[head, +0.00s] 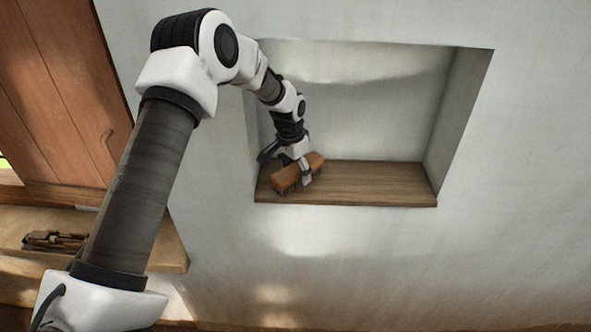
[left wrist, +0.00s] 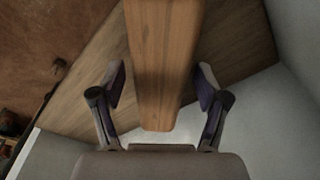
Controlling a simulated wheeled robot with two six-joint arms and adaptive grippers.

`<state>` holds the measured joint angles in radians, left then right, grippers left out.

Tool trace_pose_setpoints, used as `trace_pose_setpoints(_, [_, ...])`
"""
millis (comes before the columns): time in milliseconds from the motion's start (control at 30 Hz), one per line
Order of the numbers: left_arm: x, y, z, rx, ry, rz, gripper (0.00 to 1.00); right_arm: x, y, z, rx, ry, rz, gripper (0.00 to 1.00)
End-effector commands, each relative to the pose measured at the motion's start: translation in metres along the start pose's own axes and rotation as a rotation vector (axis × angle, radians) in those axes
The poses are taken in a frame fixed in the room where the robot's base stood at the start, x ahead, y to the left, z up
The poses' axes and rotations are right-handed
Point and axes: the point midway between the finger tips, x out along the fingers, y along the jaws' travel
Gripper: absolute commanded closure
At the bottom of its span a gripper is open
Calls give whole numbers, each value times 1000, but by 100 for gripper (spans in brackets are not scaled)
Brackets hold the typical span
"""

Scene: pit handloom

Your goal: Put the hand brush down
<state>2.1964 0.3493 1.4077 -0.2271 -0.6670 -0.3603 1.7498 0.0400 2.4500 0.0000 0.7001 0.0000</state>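The hand brush (head: 285,178) has a brown wooden back and dark bristles facing down. It sits at the left end of the wooden shelf board (head: 370,180) in the wall niche and appears to rest on it. My left gripper (head: 296,168) is at the brush from above. In the left wrist view the brush's wooden back (left wrist: 165,60) runs between the two fingers of my left gripper (left wrist: 160,88). The fingers stand open, with a narrow gap on each side of the wood. The bristles are hidden in the left wrist view. My right gripper is not in view.
The niche's left wall (head: 252,125) is close beside my left gripper. The shelf board is clear to the right of the brush. A lower wooden ledge (head: 165,250) at the left holds some small wooden items (head: 55,241). A wooden shutter (head: 60,95) is above it.

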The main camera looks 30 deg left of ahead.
Motion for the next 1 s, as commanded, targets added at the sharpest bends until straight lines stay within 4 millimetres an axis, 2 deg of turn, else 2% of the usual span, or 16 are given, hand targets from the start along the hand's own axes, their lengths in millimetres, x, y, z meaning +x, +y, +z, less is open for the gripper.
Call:
trace_pose_setpoints(267, [-6, 0, -1, 0, 3, -1, 26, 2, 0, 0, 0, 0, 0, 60])
trace_pose_setpoints(600, [-67, 0, -1, 0, 4, 0, 26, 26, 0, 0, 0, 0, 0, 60])
trace_pose_setpoints(700, [-76, 0, -1, 0, 1, 1, 26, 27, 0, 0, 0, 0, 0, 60])
trace_pose_setpoints(1000, [-78, 0, -1, 1, 0, 1, 26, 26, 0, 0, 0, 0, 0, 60])
